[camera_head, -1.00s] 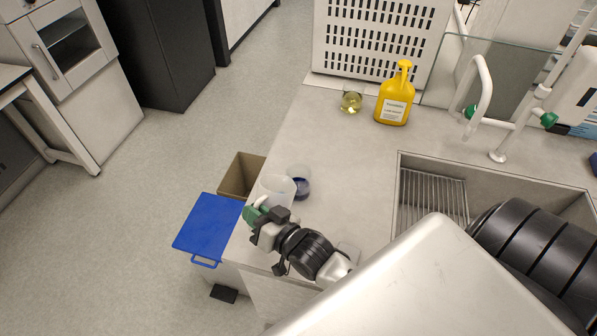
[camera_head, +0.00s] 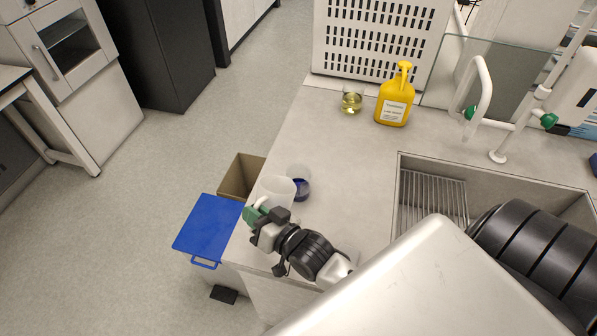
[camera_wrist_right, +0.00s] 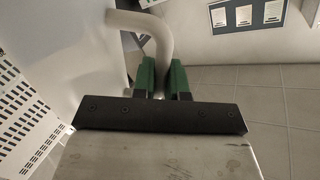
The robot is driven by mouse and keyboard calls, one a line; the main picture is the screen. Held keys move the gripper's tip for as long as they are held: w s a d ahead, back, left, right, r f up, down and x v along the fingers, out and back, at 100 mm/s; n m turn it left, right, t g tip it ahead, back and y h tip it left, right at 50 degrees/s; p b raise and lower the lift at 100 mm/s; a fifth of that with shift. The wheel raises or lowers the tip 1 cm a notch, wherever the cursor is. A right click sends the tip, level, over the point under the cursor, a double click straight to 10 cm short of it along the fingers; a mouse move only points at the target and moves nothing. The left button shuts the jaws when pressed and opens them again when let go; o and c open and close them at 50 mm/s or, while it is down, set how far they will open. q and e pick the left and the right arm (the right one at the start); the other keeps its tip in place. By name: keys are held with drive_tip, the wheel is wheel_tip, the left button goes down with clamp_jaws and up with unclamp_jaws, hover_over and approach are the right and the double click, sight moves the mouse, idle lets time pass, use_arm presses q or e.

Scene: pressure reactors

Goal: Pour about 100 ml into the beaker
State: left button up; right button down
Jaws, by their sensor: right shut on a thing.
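My right gripper (camera_head: 256,215) has green fingertips and is shut on the handle of a whitish translucent jug (camera_head: 277,190). In the right wrist view, the curved white handle (camera_wrist_right: 157,45) sits between the green fingers (camera_wrist_right: 163,80), and the jug wall (camera_wrist_right: 55,60) fills the left. A clear glass beaker (camera_head: 299,173) with dark blue at its lower part stands on the bench just right of the jug. The jug partly overlaps it in the head view; I cannot tell whether they touch, how far the jug tilts, or its liquid level. My left gripper is not in view.
A flask with yellow liquid (camera_head: 351,103) and a yellow bottle (camera_head: 394,100) stand at the back of the bench (camera_head: 340,150). A sink (camera_head: 430,195) is at right. The bench middle is clear.

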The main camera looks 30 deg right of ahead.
sight(249, 232)
idle(0.7)
drive_tip(key=shift+s+a+f+n+b, duration=0.1)
drive_tip(key=shift+a+f+n+b, duration=0.2)
drive_tip(key=shift+f, duration=0.15)
drive_tip(key=shift+s+a+f+n+b, duration=0.15)
drive_tip(key=shift+s+a+f+n, duration=0.1)
drive_tip(key=shift+a+n, duration=0.3)
drive_tip(key=shift+s+a+f+n+b, duration=0.15)
drive_tip(key=shift+s+a+f+n, duration=0.1)
drive_tip(key=shift+a+n, duration=0.25)
drive_tip(key=shift+s+a+r+n+t+p, duration=0.15)
drive_tip(key=shift+a+r+n+t+p, duration=0.15)
drive_tip(key=shift+n, duration=0.45)
drive_tip(key=shift+s+a+r+n+t+p, duration=0.1)
drive_tip(key=shift+s+a+r+n+t, duration=0.1)
drive_tip(key=shift+a+n, duration=0.35)
